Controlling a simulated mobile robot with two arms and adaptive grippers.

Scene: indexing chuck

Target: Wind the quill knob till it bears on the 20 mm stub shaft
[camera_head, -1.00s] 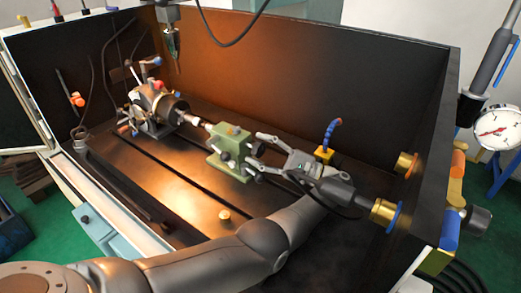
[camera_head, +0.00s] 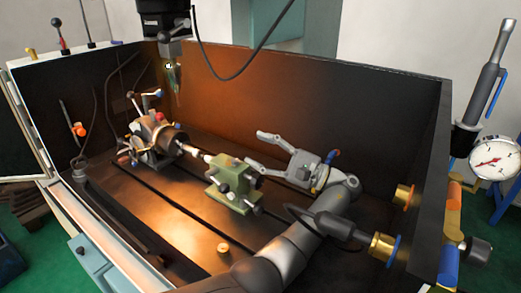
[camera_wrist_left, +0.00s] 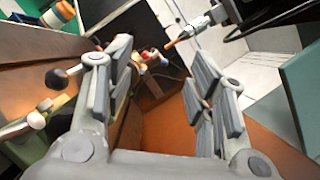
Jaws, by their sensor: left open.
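The green tailstock (camera_head: 226,182) stands on the slotted bed with dark knobs on it. The quill knob seems to be at its right end (camera_head: 254,180), partly behind my lower finger. The pale stub shaft (camera_head: 195,151) lies between the chuck (camera_head: 160,140) and the tailstock. I cannot tell whether the quill touches it. My left gripper (camera_head: 260,151) is open and empty, above and behind the tailstock's right end. In the left wrist view its fingers (camera_wrist_left: 157,72) are wide apart with nothing between them. A dark ball knob (camera_wrist_left: 57,78) shows left of them. My right gripper is not in view.
A spindle head with a pointed tool (camera_head: 174,72) hangs over the back left. Dark enclosure walls (camera_head: 330,95) close off the back and right. A small brass knob (camera_head: 223,247) sits on the otherwise clear front bed.

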